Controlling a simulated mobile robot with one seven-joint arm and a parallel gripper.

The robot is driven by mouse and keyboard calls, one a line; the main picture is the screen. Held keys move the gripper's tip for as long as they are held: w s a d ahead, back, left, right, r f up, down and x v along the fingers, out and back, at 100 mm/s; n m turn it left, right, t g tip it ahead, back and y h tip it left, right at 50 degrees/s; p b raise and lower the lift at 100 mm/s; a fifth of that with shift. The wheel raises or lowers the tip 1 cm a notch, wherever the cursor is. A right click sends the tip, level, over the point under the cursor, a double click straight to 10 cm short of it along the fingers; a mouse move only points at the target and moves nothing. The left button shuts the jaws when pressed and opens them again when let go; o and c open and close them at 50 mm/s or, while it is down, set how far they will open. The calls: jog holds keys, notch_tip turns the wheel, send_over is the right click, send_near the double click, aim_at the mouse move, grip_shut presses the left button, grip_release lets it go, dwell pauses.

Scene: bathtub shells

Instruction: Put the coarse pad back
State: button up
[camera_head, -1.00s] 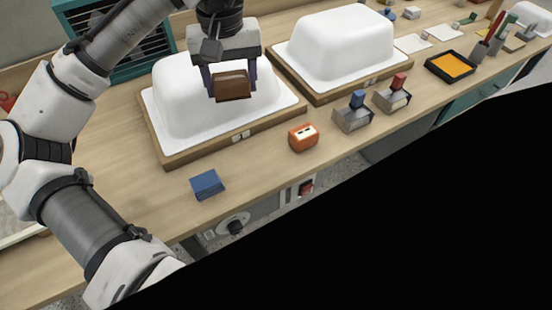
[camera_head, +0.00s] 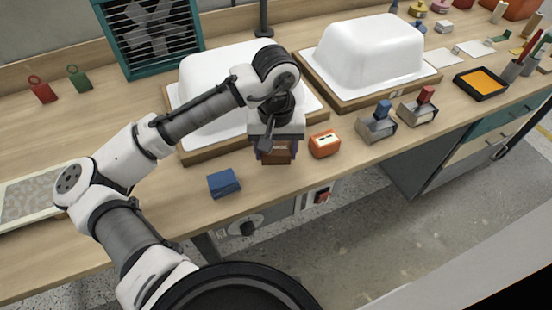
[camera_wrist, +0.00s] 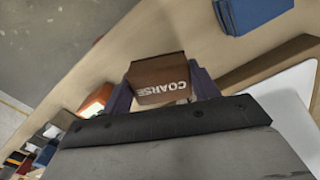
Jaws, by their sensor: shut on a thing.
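The coarse pad is a brown block (camera_head: 277,154) held in my gripper (camera_head: 273,150). In the wrist view the pad (camera_wrist: 158,82) shows the word COARSE on its face, upside down, between the two purple fingers of my gripper (camera_wrist: 163,88). In the head view it is low over the bench's front part, between a blue block (camera_head: 223,183) on the left and an orange block (camera_head: 324,144) on the right. I cannot tell whether the pad touches the bench.
White tub shells on wooden boards stand behind, the near one (camera_head: 215,65) and the right one (camera_head: 370,50). Two metal holders, one with a blue block (camera_head: 376,127) and one with a red block (camera_head: 418,110), are to the right. An orange tray (camera_head: 482,82) lies further right.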

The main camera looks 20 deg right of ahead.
aim_at(276, 169)
jog(key=shift+f, duration=2)
jog(key=shift+f, duration=0.1)
jog(key=o, duration=0.9)
jog(key=shift+f, duration=0.1)
jog(key=shift+o, duration=0.2)
notch_tip(276, 169, up, 12)
jog(key=shift+r, duration=0.25)
